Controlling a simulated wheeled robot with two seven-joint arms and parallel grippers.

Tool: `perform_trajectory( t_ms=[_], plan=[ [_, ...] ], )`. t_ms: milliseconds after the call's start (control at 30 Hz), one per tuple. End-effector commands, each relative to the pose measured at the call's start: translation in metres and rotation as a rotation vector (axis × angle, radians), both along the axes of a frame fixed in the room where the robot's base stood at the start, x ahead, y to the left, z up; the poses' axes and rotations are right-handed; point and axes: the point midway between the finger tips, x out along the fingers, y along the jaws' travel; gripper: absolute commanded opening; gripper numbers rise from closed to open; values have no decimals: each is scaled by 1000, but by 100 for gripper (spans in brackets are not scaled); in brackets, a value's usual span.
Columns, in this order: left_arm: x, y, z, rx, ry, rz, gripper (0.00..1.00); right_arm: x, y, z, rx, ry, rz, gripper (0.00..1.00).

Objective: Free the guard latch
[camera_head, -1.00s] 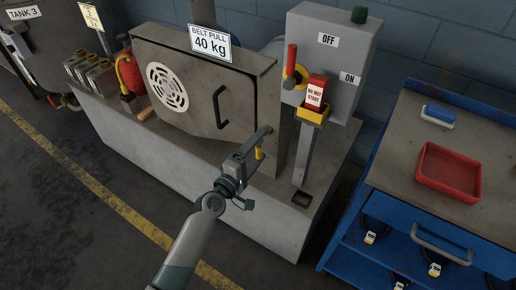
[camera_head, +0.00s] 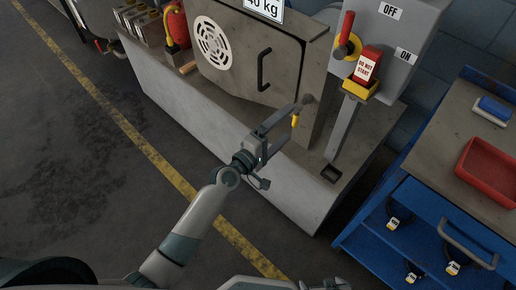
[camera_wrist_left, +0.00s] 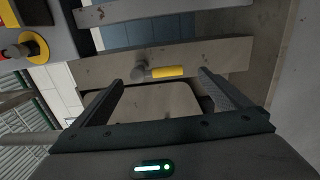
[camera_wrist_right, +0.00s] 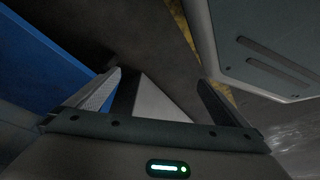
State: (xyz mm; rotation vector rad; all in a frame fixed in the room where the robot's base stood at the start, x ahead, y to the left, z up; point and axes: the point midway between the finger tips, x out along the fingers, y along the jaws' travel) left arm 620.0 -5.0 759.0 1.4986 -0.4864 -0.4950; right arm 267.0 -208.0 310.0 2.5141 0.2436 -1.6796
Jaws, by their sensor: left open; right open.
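The guard latch (camera_head: 295,119) is a short yellow handle on a grey pivot at the right edge of the grey guard housing (camera_head: 238,60). In the left wrist view the latch (camera_wrist_left: 165,72) lies crosswise ahead of the fingers, between their tips in the picture. My left gripper (camera_head: 287,125) is open at the latch; I cannot tell whether a finger touches it. My right gripper is open and empty in its own wrist view (camera_wrist_right: 160,80). The right arm is only partly seen at the bottom edge of the head view.
A red lever (camera_head: 346,30) and a red "DO NOT START" tag (camera_head: 368,66) are on the grey switch box, right of the latch. A blue cart (camera_head: 385,240) with a red tray (camera_head: 490,168) stands at the right. The floor in front is clear.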

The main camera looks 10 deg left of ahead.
Motion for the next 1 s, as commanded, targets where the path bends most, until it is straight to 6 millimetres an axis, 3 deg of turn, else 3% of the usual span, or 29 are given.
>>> perform_trajectory(
  t_ms=[300, 500, 700, 1000],
  plan=[
    [-54, 39, -3, 2, 2, 0, 97, -4, -2, -5, -6, 31, -3, 100],
    [-79, 58, -2, 1, 1, 1, 97, -8, -5, -5, -11, 58, -8, 100],
    [-92, 67, -1, -1, 1, 0, 97, -10, -8, -5, -16, 76, -13, 100],
    [-93, 68, 0, -2, 1, 1, 97, -10, -9, -5, -17, 78, -14, 100]
  ],
)
